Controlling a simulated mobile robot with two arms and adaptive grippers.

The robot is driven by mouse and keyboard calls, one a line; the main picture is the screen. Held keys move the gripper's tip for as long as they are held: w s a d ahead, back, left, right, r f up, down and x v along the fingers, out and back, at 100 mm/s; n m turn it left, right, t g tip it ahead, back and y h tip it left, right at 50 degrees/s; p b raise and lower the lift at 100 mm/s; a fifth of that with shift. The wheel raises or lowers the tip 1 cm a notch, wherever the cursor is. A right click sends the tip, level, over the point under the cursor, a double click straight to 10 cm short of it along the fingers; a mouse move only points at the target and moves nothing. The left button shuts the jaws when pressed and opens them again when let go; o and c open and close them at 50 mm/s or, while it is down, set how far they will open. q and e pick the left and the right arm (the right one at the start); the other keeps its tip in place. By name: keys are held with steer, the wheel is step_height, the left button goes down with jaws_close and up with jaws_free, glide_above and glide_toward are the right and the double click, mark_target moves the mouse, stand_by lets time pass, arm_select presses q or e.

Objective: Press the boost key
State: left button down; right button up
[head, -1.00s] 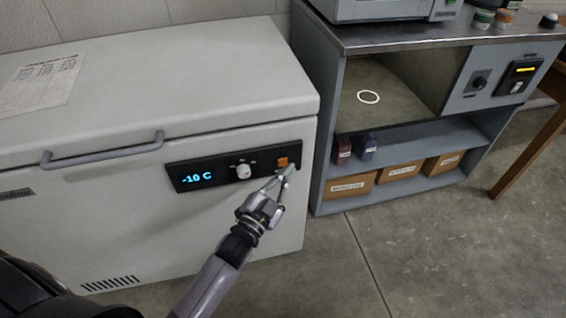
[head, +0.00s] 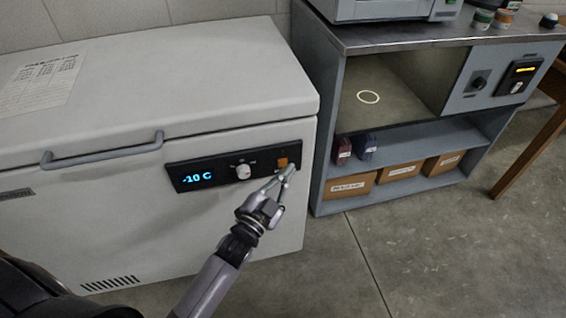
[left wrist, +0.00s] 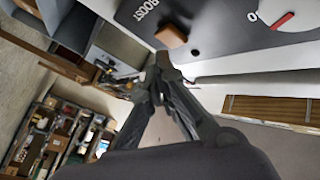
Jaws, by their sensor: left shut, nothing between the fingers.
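The boost key is an orange-brown square button (head: 282,162) at the right end of the black control panel (head: 215,180) on the white chest freezer. In the left wrist view the key (left wrist: 171,36) sits beside the word BOOST. My left gripper (head: 290,168) is shut and empty, its fingertips at the panel's right end, just below and right of the key. In the left wrist view its fingertips (left wrist: 163,58) are just below the key; whether they touch the panel I cannot tell. My right gripper is not in view.
A white knob (head: 243,171) and a blue display (head: 198,178) reading -10 C are on the same panel. The freezer's lid handle (head: 102,150) is to the left. A grey shelf unit (head: 330,120) with boxes stands close on the right. Floor in front is clear.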

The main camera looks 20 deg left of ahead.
arm_select(q)
steer(key=shift+w+a, duration=0.1)
steer(key=shift+w+a, duration=0.1)
steer(key=shift+w, duration=0.1)
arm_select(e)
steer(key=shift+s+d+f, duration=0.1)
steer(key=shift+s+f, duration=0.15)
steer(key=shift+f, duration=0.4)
arm_select(q)
steer(key=shift+w, duration=0.1)
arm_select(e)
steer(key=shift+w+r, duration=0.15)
